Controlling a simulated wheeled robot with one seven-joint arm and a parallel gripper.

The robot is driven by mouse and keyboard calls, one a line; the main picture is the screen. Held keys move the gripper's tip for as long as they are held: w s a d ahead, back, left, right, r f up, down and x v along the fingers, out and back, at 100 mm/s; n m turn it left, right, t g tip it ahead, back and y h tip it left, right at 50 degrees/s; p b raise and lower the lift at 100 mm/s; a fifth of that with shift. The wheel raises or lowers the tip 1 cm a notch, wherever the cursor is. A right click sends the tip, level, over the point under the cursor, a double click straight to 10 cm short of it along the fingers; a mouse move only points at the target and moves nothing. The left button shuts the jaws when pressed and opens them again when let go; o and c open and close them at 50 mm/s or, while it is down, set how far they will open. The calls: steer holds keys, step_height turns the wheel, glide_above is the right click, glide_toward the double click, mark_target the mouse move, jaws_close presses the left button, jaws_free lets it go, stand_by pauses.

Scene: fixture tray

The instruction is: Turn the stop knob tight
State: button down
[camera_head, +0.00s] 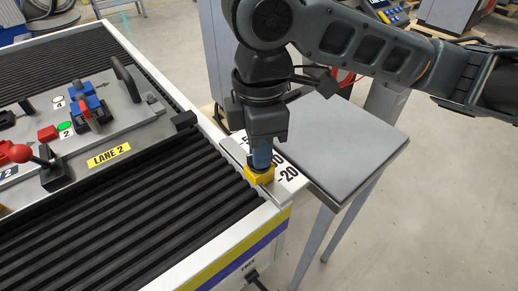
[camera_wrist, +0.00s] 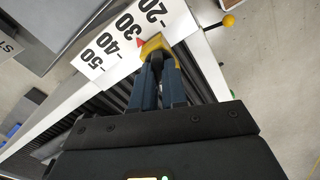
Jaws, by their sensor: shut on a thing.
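A yellow stop block (camera_head: 260,177) sits on the rail at the conveyor's right edge, beside a white number scale (camera_head: 289,173). In the wrist view the block (camera_wrist: 154,45) has a red pointer at its left, close to the 30 mark on the scale (camera_wrist: 118,44). My gripper (camera_head: 261,163) points straight down over the block. In the wrist view its two blue fingers (camera_wrist: 157,62) close together on a small dark knob on the block. The knob is mostly hidden between the fingertips, so its turn cannot be seen.
A grey side table (camera_head: 345,145) stands right of the conveyor. Black ribbed rollers (camera_head: 150,195) lie to the left. A LANE 2 fixture plate (camera_head: 125,145) carries a red-ball lever (camera_head: 20,153) and clamps. A yellow ball (camera_wrist: 229,20) shows in the wrist view.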

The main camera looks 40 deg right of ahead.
steer(key=shift+m, duration=0.5)
steer(key=shift+r+m+p, duration=0.15)
steer(key=shift+m+p, duration=1.25)
steer(key=shift+m, duration=0.2)
steer(key=shift+m+p, duration=0.75)
steer(key=shift+m, duration=0.55)
